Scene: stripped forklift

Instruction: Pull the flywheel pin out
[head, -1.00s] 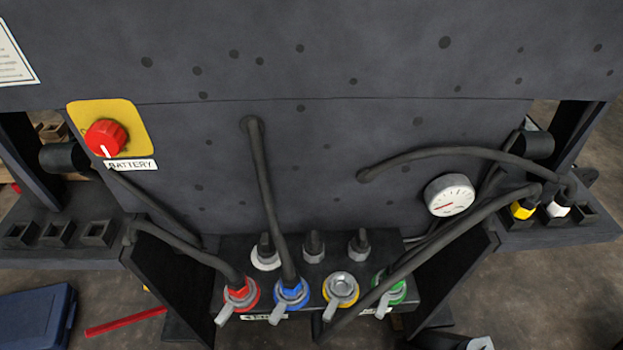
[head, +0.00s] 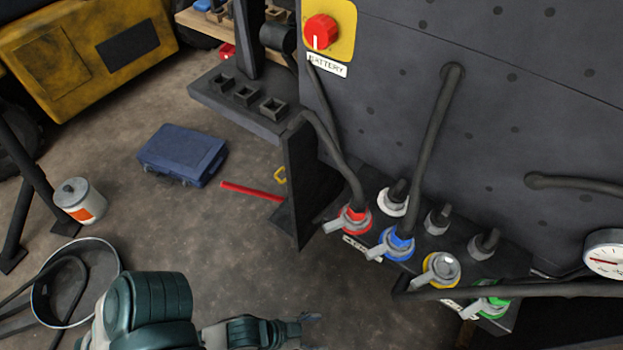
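I cannot make out a flywheel pin for certain in the head view. A small yellow hooked piece (head: 280,175) shows low beside the dark bracket, left of the connector block; I cannot tell what it is. My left arm, teal and white, comes in at the bottom left. Its gripper (head: 308,320) is at the bottom edge, over the floor, apart from the forklift, and mostly hidden; whether it is open or shut does not show. My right gripper is not in view.
The dark forklift panel carries a red battery switch (head: 320,32), a gauge (head: 606,255) and a connector block (head: 480,252) with hoses.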

